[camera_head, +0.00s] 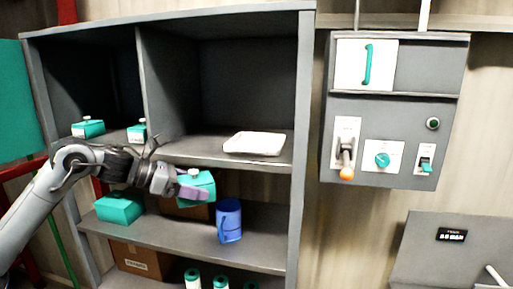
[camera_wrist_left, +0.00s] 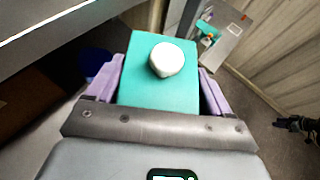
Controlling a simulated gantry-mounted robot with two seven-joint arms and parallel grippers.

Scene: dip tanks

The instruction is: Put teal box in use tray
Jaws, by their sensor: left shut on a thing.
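My left gripper (camera_head: 194,188) is shut on a teal box (camera_head: 205,180) with a pale round knob. It holds the box in front of the shelf unit, just below the front edge of the middle shelf. In the left wrist view the teal box (camera_wrist_left: 158,92) sits between the purple fingers of the gripper (camera_wrist_left: 160,85), with its white knob facing the camera. A shallow white tray (camera_head: 254,150) lies on the middle shelf, right of and above the held box. It looks empty.
Two small teal boxes with knobs (camera_head: 88,128) (camera_head: 137,132) stand on the upper left shelf. A vertical divider (camera_head: 147,80) splits the upper compartment. A control panel (camera_head: 395,108) hangs at the right.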

